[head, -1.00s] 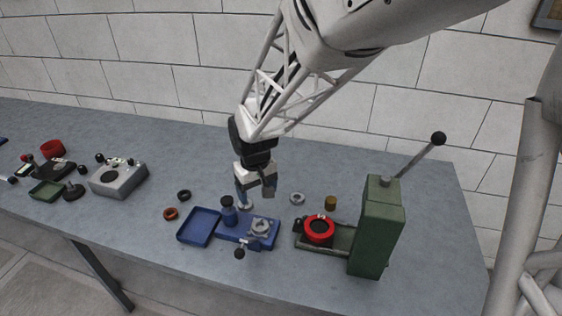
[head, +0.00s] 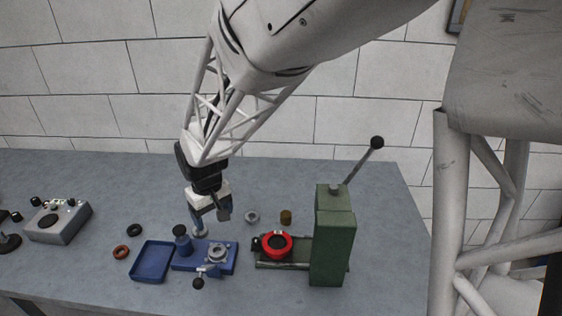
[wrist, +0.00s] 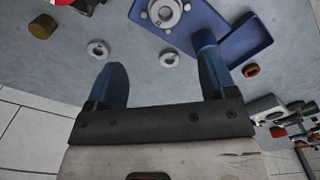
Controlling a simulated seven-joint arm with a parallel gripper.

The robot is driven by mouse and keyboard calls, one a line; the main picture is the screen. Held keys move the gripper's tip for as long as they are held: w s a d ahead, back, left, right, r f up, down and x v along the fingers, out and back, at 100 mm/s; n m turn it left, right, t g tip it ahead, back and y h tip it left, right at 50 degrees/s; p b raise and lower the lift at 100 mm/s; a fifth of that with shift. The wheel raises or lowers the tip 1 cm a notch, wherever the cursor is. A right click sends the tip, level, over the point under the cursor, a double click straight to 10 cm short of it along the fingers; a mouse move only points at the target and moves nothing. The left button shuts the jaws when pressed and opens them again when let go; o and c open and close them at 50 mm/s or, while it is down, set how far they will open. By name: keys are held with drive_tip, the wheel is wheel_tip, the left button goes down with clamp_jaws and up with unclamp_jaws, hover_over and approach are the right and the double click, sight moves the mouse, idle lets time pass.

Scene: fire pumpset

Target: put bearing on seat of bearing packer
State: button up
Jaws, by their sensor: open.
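The blue bearing packer (head: 188,263) is on the grey bench, with a grey round seat part (head: 217,253) on its plate and a blue upright cylinder (head: 183,241). They also show in the wrist view, the seat part (wrist: 165,12) at the top. A small silver ring, seemingly a bearing (head: 199,231), lies just behind the packer. It also shows in the wrist view (wrist: 169,57), between my fingers in the picture. A second silver ring (head: 252,217) lies to its right. My gripper (head: 210,220) is open and empty, pointing down above the first ring.
A green press (head: 333,245) with a long lever and a red ring (head: 277,245) stands to the right. A brass cylinder (head: 286,216) is behind it. Black (head: 134,230) and orange (head: 121,252) rings lie left. A grey box (head: 58,222) is far left.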

drive_tip(key=s+d+r+m+t, duration=0.1)
drive_tip(key=s+d+r+m, duration=0.2)
drive_tip(key=d, duration=0.7)
drive_tip(key=s+d+r+m, duration=0.1)
drive_tip(key=s+d+r, duration=0.4)
drive_tip(key=d, duration=0.6)
drive_tip(key=s+d+r+m+t, duration=0.15)
drive_tip(key=d+r, duration=0.35)
drive_tip(key=d, duration=0.5)
drive_tip(key=s+d+r+m, duration=0.1)
drive_tip(key=s+d+m, duration=0.2)
drive_tip(key=s+d, duration=0.5)
drive_tip(key=shift+s+d+m, duration=0.2)
drive_tip(key=shift+s+m, duration=0.15)
drive_tip(key=shift+s, duration=0.7)
drive_tip(key=shift+r, duration=0.1)
